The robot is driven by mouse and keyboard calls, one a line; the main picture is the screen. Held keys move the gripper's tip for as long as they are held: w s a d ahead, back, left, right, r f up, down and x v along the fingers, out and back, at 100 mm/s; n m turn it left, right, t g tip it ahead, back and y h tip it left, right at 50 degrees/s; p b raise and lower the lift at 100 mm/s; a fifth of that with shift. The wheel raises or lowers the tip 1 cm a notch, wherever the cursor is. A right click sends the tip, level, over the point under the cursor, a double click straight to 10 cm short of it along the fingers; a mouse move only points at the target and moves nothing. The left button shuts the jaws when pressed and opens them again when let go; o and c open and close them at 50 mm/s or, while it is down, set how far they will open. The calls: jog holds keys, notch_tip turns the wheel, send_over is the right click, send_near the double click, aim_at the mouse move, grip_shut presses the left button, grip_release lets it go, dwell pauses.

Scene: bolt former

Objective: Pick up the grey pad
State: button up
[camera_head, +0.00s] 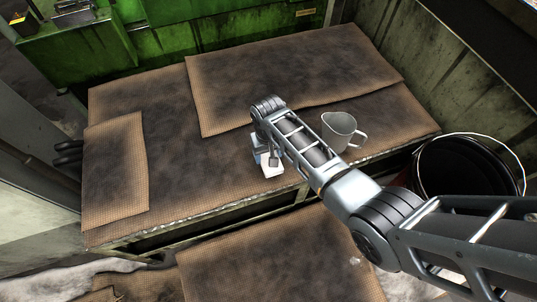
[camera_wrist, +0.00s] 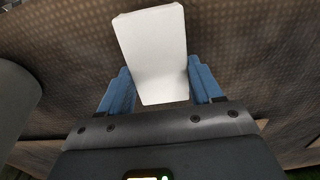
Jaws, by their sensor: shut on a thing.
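The grey pad is a pale, almost white rectangular block (camera_wrist: 153,45), seen in the wrist view between the two blue fingers of my gripper (camera_wrist: 158,80). The fingers press on its two sides, so the gripper is shut on it. In the head view the pad (camera_head: 272,170) shows as a small white block below the end of my arm, near the front edge of the bench. My gripper (camera_head: 262,158) is partly hidden there by my arm. I cannot tell whether the pad touches the bench or is just above it.
A grey metal jug (camera_head: 340,131) stands on the bench right of my gripper. Brown stained mats (camera_head: 120,165) cover the bench. A black bucket (camera_head: 465,165) is at the right. A green machine wall (camera_head: 230,35) closes the back. The bench's left middle is clear.

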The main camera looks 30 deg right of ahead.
aim_at(269, 155)
notch_tip(269, 155, up, 3)
jog(key=shift+d+r+p, duration=0.1)
jog(key=shift+r+p, duration=0.05)
jog(key=shift+p, duration=0.15)
jog(key=s+d+r+p, duration=0.1)
jog(key=s+d+r, duration=0.5)
jog(key=d, duration=0.3)
jog(key=shift+d+r, duration=0.2)
jog(key=shift+d, duration=0.2)
